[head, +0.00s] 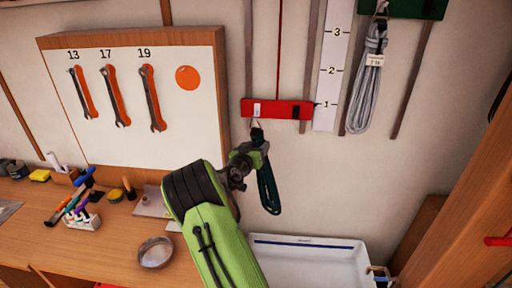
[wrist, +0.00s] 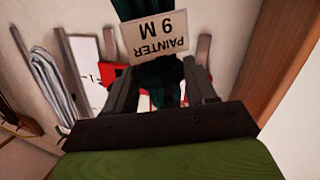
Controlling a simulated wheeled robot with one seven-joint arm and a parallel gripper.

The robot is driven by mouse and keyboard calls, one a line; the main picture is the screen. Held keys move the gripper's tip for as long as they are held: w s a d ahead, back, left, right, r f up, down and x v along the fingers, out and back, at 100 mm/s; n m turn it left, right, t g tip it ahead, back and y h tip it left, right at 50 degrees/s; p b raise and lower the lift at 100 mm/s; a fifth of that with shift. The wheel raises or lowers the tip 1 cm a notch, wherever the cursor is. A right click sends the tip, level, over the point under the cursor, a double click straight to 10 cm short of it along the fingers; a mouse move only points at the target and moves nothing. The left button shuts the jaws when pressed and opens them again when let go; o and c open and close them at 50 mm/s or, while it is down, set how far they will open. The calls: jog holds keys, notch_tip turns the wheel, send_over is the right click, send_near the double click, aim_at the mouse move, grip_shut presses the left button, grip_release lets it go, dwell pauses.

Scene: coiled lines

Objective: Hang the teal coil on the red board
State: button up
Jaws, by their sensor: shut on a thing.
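The teal coil (head: 268,189) hangs down from my gripper (head: 258,140) in the head view, just below the red board (head: 278,109). In the wrist view the dark teal coil (wrist: 163,78) sits between the two fingers of my gripper (wrist: 163,85), which is shut on it. A white tag on the coil reads "PAINTER 9 M". A small metal ring shows above my gripper at the board's lower left edge; I cannot tell whether it is on a hook. The red board is partly hidden behind the coil and fingers in the wrist view.
A grey coil (head: 367,82) hangs from a green board (head: 410,8) at the upper right. A numbered white scale (head: 331,70) stands beside the red board. A wrench panel (head: 140,140) is at left. A white sink (head: 308,262) lies below, and a wooden post (head: 462,170) at right.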

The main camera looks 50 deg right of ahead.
jog(key=shift+w+d+r+p, duration=0.15)
jog(key=shift+d+r+p, duration=0.1)
jog(key=shift+d+p, duration=0.25)
jog(key=shift+w+d+f+p, duration=0.2)
jog(key=shift+w+d+p, duration=1.05)
jog(key=shift+d+p, duration=0.3)
jog(key=b, duration=0.1)
jog(key=w+d+f+b, duration=0.1)
jog(key=b, duration=0.1)
jog(key=shift+f, duration=0.25)
jog(key=shift+s, duration=0.1)
jog(key=o, duration=1.4)
jog(key=shift+o, duration=0.5)
jog(key=shift+f, duration=0.1)
jog(key=shift+a, duration=0.15)
